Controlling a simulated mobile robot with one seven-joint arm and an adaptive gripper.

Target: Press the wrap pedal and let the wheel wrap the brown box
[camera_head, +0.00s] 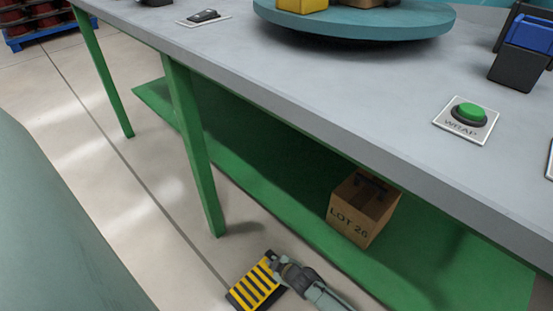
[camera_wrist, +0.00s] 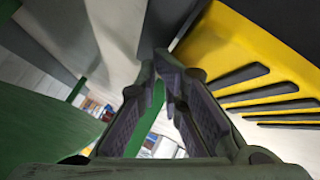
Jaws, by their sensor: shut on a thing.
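A pedal (camera_head: 255,285) with yellow and black stripes lies on the floor by the table, at the bottom of the head view. Its yellow ribbed top (camera_wrist: 240,62) fills the upper right of the wrist view. My gripper (camera_head: 272,260) points down at the pedal's right edge. In the wrist view my fingertips (camera_wrist: 160,66) are close together beside the pedal's dark side, and what lies between them is mostly hidden. A teal wheel (camera_head: 355,25) lies flat on the table. A brown box (camera_head: 370,3) on it is cut off by the top edge, beside a yellow block (camera_head: 301,5).
A green button marked WRAP (camera_head: 470,112) is on the grey tabletop (camera_head: 330,80). A cardboard box marked LOT 26 (camera_head: 362,208) sits on the green lower shelf (camera_head: 290,215). A green table leg (camera_head: 195,150) stands near the pedal. The floor to the left is open.

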